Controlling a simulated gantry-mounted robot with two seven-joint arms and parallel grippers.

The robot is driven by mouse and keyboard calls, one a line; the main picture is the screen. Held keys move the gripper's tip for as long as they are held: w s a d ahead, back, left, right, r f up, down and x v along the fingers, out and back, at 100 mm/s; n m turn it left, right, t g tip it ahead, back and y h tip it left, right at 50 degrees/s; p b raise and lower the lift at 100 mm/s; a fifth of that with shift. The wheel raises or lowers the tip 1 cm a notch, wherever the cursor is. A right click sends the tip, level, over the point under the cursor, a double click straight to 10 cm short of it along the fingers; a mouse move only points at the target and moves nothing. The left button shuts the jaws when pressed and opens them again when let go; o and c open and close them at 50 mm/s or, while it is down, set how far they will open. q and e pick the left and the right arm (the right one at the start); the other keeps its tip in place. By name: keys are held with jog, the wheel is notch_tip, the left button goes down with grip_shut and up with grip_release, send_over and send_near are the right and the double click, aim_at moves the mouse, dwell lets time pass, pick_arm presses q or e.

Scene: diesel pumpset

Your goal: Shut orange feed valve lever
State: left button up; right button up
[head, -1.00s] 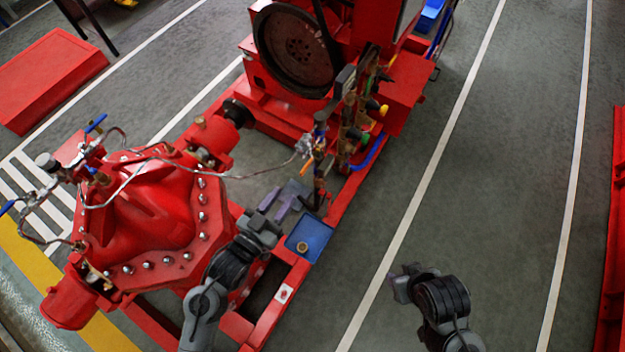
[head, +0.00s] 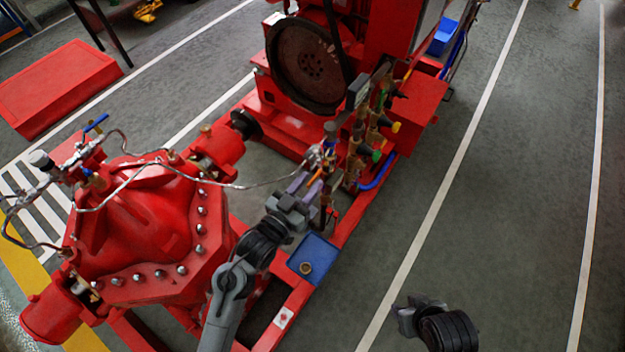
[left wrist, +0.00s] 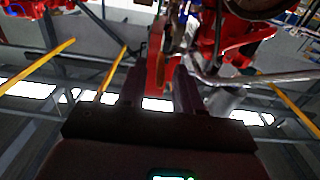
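The orange valve lever (head: 315,177) is a small bar on the piping beside the red engine, in the middle of the head view. My left gripper (head: 304,184) is right at it, its two purple-grey fingers apart. From the head view I cannot tell whether they touch the lever. In the left wrist view, the fingers of the left gripper (left wrist: 159,88) stand apart with an orange-red strip between them; I cannot tell whether it is the lever. My right gripper (head: 405,314) is low at the right over the floor, away from the valve; its fingers are unclear.
A blue tray (head: 313,258) sits on the red frame below my left gripper. More valves and a blue pipe (head: 378,172) stand just right. The floor at right is clear.

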pick_arm(q)
jog(key=shift+x, duration=1.05)
grip_shut()
